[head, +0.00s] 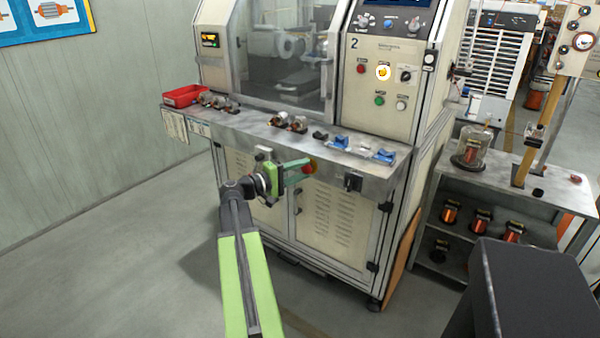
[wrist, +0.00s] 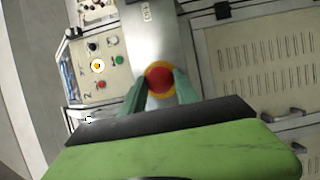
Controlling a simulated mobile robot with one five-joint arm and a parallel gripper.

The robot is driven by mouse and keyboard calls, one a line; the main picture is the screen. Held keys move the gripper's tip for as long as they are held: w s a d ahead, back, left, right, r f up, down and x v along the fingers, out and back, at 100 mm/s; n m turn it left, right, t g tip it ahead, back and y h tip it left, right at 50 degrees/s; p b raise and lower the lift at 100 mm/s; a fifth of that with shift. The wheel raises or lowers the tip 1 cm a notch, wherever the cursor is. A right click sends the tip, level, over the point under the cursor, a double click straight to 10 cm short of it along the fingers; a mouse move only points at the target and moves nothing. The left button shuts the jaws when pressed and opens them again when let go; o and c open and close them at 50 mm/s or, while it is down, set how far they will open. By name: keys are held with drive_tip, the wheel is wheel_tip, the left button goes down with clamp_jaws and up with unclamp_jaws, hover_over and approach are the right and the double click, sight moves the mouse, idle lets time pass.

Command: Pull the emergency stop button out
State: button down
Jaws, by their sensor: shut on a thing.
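The emergency stop button (wrist: 159,79) is a red round knob on a yellow ring, on the front edge of the winding machine. In the wrist view it sits between the two green fingers of my gripper (wrist: 160,88), which are shut on it from both sides. In the head view my gripper (head: 305,172) reaches to the machine's front ledge. The red button (head: 309,168) shows there at the fingertips, partly hidden by them. I cannot tell from these views how far out the button stands.
The machine's grey ledge (head: 265,130) carries small parts and a red bin (head: 184,95). A black switch (head: 353,182) is right of the button. A control panel (head: 383,85) with a lit yellow lamp is above. A shelf (head: 450,205) with copper spools stands at right. Floor at left is clear.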

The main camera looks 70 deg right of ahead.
drive_tip(key=shift+a, duration=0.1)
drive_tip(key=shift+w+a, duration=0.15)
drive_tip(key=shift+a, duration=0.35)
drive_tip(key=c, duration=1)
unclamp_jaws()
drive_tip(key=shift+o, duration=0.4)
drive_tip(key=shift+w, duration=0.1)
drive_tip(key=v, duration=1.7)
drive_tip(key=shift+a, duration=0.15)
drive_tip(key=shift+w, duration=0.1)
